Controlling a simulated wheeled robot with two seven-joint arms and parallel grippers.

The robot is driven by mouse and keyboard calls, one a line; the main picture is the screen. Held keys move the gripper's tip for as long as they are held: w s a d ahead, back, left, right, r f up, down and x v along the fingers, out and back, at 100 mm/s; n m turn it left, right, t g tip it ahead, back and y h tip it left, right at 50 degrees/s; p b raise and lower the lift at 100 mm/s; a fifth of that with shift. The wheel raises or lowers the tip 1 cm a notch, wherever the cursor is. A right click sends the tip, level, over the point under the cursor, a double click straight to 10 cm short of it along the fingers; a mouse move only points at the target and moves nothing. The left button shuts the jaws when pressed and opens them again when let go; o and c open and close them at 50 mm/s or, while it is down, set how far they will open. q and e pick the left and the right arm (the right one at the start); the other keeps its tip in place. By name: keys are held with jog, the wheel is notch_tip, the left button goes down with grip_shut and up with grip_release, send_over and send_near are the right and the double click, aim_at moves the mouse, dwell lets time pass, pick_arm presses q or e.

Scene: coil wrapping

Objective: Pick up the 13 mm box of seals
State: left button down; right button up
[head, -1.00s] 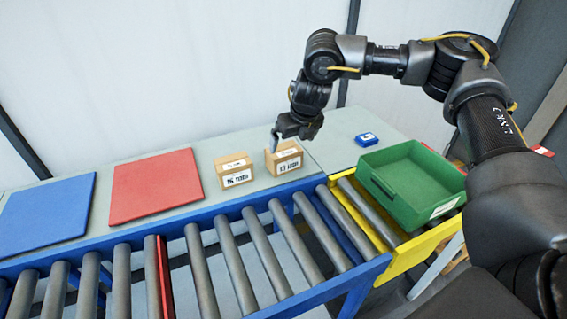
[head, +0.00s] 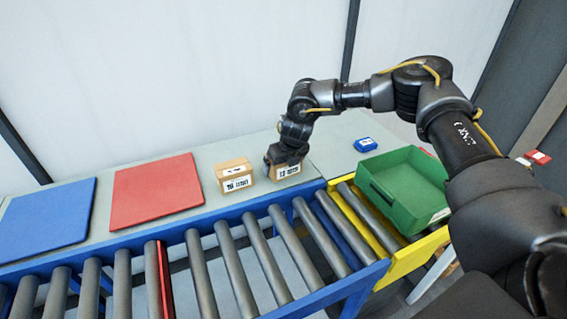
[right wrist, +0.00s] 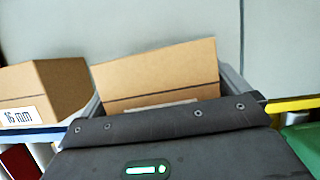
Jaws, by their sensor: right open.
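Two cardboard boxes stand side by side on the grey table ledge behind the rollers. My right gripper (head: 284,156) is lowered over the right box (head: 289,171), open. In the right wrist view this box (right wrist: 160,75) sits between the two grey fingers, with a finger beside each side; whether they touch it I cannot tell. Its white label is mostly hidden there and too small to read in the head view. The left box (head: 234,176) stands apart from it, and its label reads 16 mm in the right wrist view (right wrist: 35,90). My left gripper is out of view.
A red mat (head: 156,190) and a blue mat (head: 45,214) lie to the left on the ledge. A small blue object (head: 366,145) lies to the right. A green bin (head: 375,196) stands on the yellow-framed conveyor. Blue-framed rollers (head: 235,270) run along the front.

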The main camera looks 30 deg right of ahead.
jog(key=shift+f, duration=0.1)
jog(key=c, duration=1.1)
jog(key=shift+w, duration=0.1)
jog(key=shift+c, duration=0.3)
jog(key=shift+r, duration=0.2)
jog(key=shift+r, duration=0.6)
jog(key=shift+r+b, duration=0.4)
jog(key=shift+r, duration=0.35)
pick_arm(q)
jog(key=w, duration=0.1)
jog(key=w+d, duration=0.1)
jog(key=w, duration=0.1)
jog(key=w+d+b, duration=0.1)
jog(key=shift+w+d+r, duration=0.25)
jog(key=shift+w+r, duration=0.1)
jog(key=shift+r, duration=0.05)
pick_arm(e)
jog(key=s+r, duration=1)
jog(key=s, duration=0.4)
